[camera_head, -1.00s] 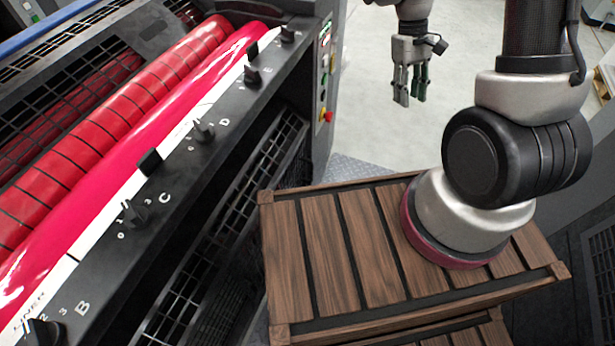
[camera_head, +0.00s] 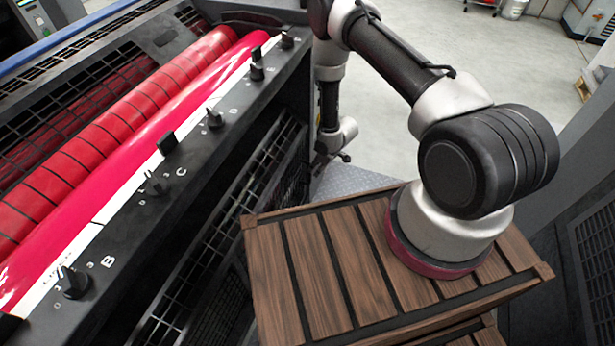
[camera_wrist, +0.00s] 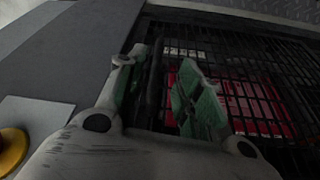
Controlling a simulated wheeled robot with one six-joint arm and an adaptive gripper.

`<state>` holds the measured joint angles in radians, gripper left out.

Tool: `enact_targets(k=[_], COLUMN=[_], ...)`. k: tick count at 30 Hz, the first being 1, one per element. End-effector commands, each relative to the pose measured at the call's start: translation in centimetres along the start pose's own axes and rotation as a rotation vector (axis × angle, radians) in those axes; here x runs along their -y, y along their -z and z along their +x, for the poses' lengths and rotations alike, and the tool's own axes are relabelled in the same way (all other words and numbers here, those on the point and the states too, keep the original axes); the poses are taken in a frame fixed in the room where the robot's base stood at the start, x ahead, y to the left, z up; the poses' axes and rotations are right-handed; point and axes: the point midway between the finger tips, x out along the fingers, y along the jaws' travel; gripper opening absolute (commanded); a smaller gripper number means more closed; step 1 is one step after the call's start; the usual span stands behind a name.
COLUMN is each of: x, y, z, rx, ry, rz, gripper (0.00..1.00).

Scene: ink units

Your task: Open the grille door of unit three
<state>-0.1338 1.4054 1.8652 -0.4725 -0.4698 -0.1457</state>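The grille (camera_head: 224,217), a black mesh of bars, runs below the front ledge of the ink unit in the head view. In the wrist view the grille (camera_wrist: 262,85) fills the right side, with red rollers behind it. My gripper (camera_wrist: 160,95) is open, its two green-padded fingers spread in front of the grille's left edge. A dark upright bar (camera_wrist: 153,85) shows between the fingers; I cannot tell whether they touch it. In the head view the fingertips are mostly hidden beside the unit's far end. I cannot make out the unit number.
The ink unit's ledge carries black knobs (camera_head: 215,118) and letters. Red rollers (camera_head: 95,150) lie behind it. My arm's base stands on a slatted wooden crate (camera_head: 305,275). A yellow button (camera_wrist: 12,150) is on the grey panel at left. Open floor (camera_head: 480,60) lies beyond.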

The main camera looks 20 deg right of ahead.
Motion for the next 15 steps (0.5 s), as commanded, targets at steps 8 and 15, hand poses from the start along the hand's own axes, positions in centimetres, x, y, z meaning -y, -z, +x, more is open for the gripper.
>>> enact_targets(k=[8, 15], x=[-0.1, -0.1], y=[0.8, 0.9], z=[2.7, 6.5], rx=[-0.035, -0.033], ry=[-0.005, -0.004], rz=[-0.012, -0.011], gripper=[0.35, 0.35])
